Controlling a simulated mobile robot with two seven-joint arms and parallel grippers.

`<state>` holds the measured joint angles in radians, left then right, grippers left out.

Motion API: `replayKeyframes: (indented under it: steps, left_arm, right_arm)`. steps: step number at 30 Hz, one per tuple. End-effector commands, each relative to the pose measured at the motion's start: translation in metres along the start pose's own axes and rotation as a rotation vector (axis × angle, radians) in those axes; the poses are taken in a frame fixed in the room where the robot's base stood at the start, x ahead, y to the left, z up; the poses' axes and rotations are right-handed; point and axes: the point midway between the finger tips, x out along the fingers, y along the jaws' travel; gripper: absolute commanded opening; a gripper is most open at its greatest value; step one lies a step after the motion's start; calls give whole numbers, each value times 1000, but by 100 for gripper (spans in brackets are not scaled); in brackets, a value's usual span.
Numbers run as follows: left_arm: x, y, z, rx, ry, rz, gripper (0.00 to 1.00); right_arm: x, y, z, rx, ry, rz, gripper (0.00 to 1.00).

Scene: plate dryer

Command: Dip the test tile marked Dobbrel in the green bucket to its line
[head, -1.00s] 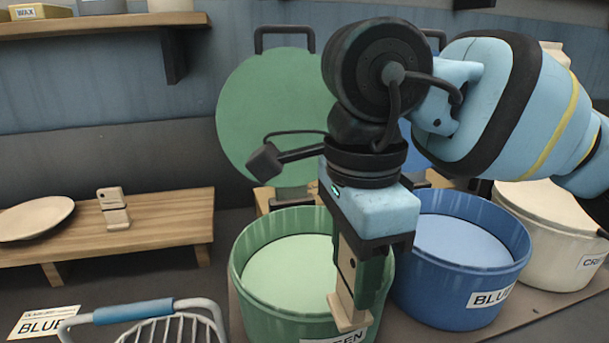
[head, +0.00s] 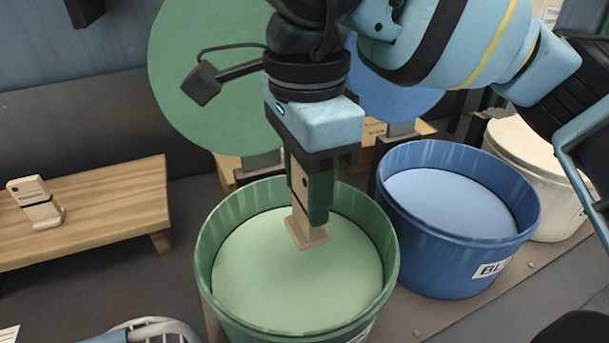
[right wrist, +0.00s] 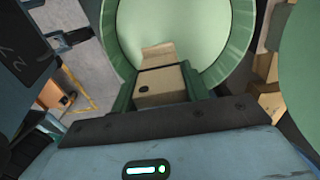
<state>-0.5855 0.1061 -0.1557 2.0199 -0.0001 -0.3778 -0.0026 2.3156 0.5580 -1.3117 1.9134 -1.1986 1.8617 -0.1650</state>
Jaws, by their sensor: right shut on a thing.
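My right gripper (head: 312,200) points down inside the rim of the green bucket (head: 213,215), shut on a pale test tile (head: 297,190). The tile hangs upright with its wider foot (head: 306,236) lowest, over the pale green liquid (head: 290,285). I cannot tell whether the foot touches the liquid. The held tile also shows in the right wrist view (right wrist: 160,86), with a dark round mark; no name or line can be read on it. A second tile (head: 36,203) stands on the wooden bench at the left, its small writing unreadable. My left gripper is not in view.
A blue bucket (head: 400,235) of pale blue liquid stands close right of the green one. A cream bucket (head: 565,200) with a lid is behind it. A round green lid (head: 190,95) stands upright behind.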

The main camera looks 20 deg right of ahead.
Motion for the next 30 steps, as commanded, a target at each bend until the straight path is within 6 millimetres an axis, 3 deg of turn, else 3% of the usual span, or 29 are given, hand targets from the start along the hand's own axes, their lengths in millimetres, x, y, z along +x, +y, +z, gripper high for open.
replayKeyframes:
  steps: [30]
  left_arm:
    - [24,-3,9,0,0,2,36]
  right_arm:
    - [45,0,0,1,-1,1,20]
